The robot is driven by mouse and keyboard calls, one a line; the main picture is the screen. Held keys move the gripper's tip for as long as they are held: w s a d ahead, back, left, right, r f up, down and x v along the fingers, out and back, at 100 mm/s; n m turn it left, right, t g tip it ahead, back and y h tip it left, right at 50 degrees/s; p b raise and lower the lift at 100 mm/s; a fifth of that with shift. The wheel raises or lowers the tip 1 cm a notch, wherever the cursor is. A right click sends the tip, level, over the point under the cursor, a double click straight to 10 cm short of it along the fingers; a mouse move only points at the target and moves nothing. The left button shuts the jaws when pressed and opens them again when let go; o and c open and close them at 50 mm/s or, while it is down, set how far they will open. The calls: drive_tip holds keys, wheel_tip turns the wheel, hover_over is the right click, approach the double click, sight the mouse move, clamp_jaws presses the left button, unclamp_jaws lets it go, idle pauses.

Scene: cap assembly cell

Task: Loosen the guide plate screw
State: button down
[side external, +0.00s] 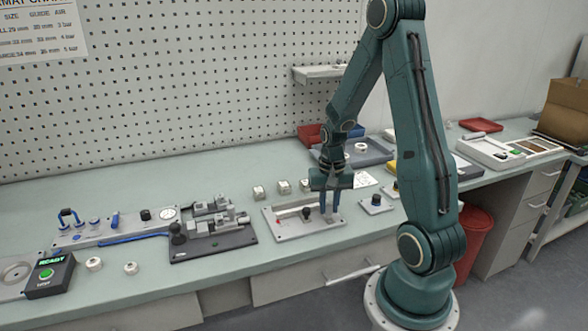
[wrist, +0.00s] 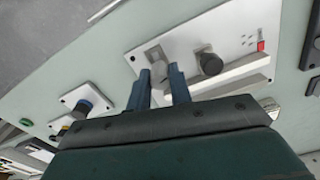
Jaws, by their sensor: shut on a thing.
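A light metal guide fixture plate (side external: 283,228) lies on the bench, and it fills the upper middle of the wrist view (wrist: 222,28). A black round knob (side external: 306,212), seemingly the guide plate screw, stands on it; in the wrist view the knob (wrist: 210,63) is just right of the fingers and apart from them. My gripper (side external: 329,212) points down at the plate's right part. The contact is partly hidden by the fingers.
A red marker (wrist: 261,45) and a light rail (wrist: 232,80) lie near the knob. A small plate with a blue-topped knob (side external: 376,202) stands to the right. A dark clamp fixture (side external: 212,240) is to the left. Several white blocks (side external: 284,187) stand behind.

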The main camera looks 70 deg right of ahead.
sight(329, 204)
drive_tip(key=shift+n, duration=1.2)
drive_tip(key=c, duration=1.3)
unclamp_jaws()
drive_tip(key=shift+o, duration=0.2)
drive_tip(key=shift+r, duration=0.15)
wheel_tip(329, 204, up, 14)
drive_tip(key=shift+f, duration=0.2)
